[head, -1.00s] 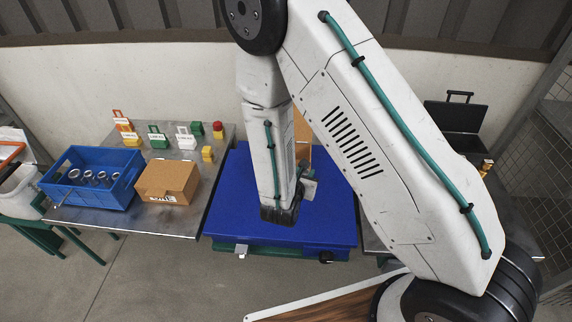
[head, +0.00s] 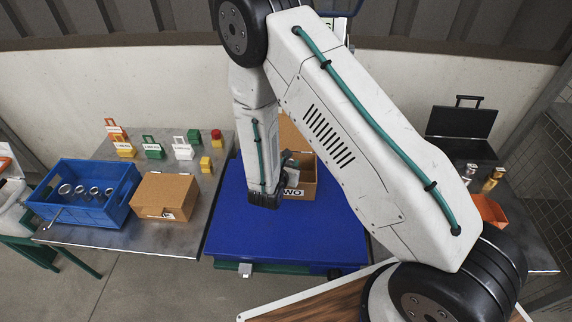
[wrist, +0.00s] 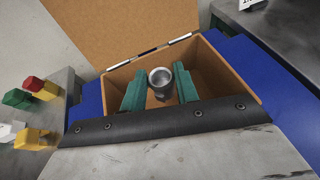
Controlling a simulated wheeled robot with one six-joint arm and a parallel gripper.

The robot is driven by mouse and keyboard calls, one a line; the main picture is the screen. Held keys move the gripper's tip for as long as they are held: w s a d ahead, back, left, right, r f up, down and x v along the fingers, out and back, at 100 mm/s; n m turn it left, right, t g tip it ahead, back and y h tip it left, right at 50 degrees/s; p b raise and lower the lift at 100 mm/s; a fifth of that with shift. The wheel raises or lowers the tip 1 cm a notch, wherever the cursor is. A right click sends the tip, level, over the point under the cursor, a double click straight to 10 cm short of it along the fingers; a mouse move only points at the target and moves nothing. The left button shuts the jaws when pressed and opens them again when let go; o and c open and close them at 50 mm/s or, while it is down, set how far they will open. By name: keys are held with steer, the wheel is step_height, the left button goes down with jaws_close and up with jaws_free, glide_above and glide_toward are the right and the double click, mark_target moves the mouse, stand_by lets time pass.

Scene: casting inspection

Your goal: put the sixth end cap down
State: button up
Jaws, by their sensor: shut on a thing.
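In the wrist view a grey metal end cap (wrist: 161,83) with a round, hollow top sits between the two green fingers of my gripper (wrist: 160,88). The gripper is shut on it. Both are over or inside the opening of a brown cardboard box (wrist: 223,78) with its lid open; the cap's height above the box floor cannot be told. In the head view this box (head: 304,180) stands on a blue surface (head: 285,235), its label partly hidden by my arm. My gripper (head: 289,166) is small there, and the cap cannot be made out.
A closed cardboard box (head: 166,193) and a blue crate (head: 95,208) with several metal parts stand on the left table. Green, white, orange, yellow and red items stand behind them. An open black case (head: 462,130) and an orange bin (head: 490,210) are at right.

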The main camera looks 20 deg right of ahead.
steer(key=shift+d+f, duration=0.1)
steer(key=shift+f, duration=0.2)
steer(key=shift+f, duration=0.6)
